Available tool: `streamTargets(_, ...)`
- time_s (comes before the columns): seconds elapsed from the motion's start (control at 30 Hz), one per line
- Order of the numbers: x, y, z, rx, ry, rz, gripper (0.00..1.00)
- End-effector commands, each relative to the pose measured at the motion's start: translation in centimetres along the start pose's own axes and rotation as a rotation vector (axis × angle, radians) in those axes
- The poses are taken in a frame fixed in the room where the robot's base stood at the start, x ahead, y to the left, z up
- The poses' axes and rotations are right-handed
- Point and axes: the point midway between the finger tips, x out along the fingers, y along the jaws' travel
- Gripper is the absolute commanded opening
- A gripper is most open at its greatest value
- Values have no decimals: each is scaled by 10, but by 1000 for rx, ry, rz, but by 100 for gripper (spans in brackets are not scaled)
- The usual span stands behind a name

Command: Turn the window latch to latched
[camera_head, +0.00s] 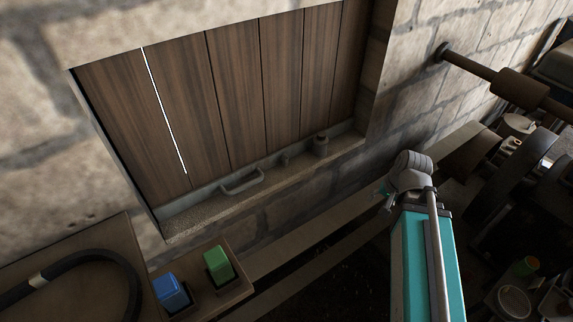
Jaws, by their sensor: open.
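The window is closed off by dark wooden boards (235,95) set in a stone wall. Along its bottom rail sit a grey bar handle (241,182), a small peg-like fitting (284,158) and a dark round knob-like fitting (320,146). The knob-like fitting looks like the window latch; its turned position is too small to tell. My gripper (385,197) shows small and partly hidden at the end of my teal arm, right of and below the latch. It is open, apart from the latch, with nothing seen in it.
A green block (218,264) and a blue block (171,291) stand on a wooden ledge at lower left, near a black belt (75,264). A shaft (470,66) and dark machinery crowd the right. The space before the sill is clear.

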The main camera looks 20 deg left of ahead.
Motion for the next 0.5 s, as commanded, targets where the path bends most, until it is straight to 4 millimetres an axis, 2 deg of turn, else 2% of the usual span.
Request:
streamTargets(0.03, 19, -8, -2, 34, 14, -44, 59)
streamTargets(0.1, 32, -23, -4, 94, 30, -111, 59)
streamTargets(0.5, 86, -102, -18, 472, 37, -507, 59)
